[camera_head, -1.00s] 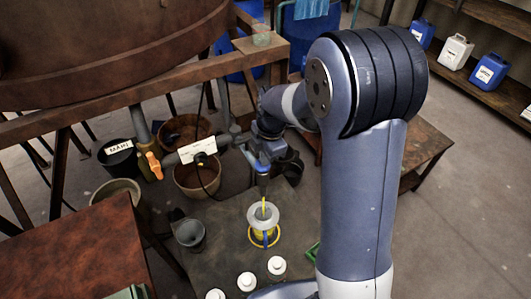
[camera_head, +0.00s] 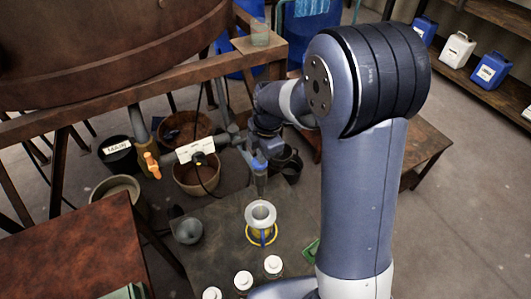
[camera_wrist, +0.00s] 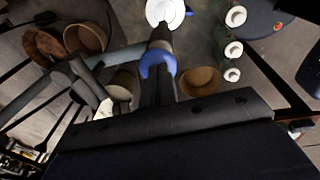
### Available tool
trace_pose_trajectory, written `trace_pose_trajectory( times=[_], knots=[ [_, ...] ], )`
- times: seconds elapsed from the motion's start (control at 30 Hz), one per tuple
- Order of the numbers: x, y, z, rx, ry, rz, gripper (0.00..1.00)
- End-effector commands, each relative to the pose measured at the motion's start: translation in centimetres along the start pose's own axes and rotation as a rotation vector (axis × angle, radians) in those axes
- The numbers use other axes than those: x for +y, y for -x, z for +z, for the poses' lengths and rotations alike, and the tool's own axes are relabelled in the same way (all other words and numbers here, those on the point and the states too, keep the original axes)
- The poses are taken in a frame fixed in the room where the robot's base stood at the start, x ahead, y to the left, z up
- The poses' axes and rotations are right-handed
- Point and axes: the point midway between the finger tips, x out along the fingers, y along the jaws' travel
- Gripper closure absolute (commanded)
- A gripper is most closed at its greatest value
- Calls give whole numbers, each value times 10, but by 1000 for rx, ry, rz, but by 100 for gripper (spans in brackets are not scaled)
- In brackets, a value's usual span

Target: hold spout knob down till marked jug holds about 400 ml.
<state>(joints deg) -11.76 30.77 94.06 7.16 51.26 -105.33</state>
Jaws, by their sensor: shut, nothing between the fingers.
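The jug (camera_head: 261,213) stands upright below the spout, with a yellow and blue ring around its base. Its mouth looks pale, and its level and markings cannot be read. It also shows at the top of the wrist view (camera_wrist: 166,12). The blue spout knob (camera_head: 258,164) is above the jug; in the wrist view the blue knob (camera_wrist: 158,62) is just ahead of my fingers. My gripper (camera_head: 268,146) is shut and empty, close at the knob. Whether it touches the knob cannot be told. No stream shows between spout and jug.
Several white-capped bottles (camera_head: 243,281) stand in front of the jug. A grey cup (camera_head: 188,231) is to its left. Brown tubs (camera_head: 196,178) and a black bucket (camera_head: 118,155) lie behind. A rusty table (camera_head: 70,245) is at left, and the vat (camera_head: 110,45) overhangs.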

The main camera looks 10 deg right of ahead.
Motion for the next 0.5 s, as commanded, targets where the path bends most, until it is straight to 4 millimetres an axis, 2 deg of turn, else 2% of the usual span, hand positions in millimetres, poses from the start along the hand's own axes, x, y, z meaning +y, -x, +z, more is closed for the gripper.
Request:
trace_pose_trajectory(
  times=[0.03,0.13,0.3,0.5],
  knots=[
    [4,19,-5,-2,2,8,100],
    [6,37,-6,-4,-1,20,100],
    [7,78,-6,-4,-1,21,100],
    [7,110,-6,-4,-1,19,100]
  ],
)
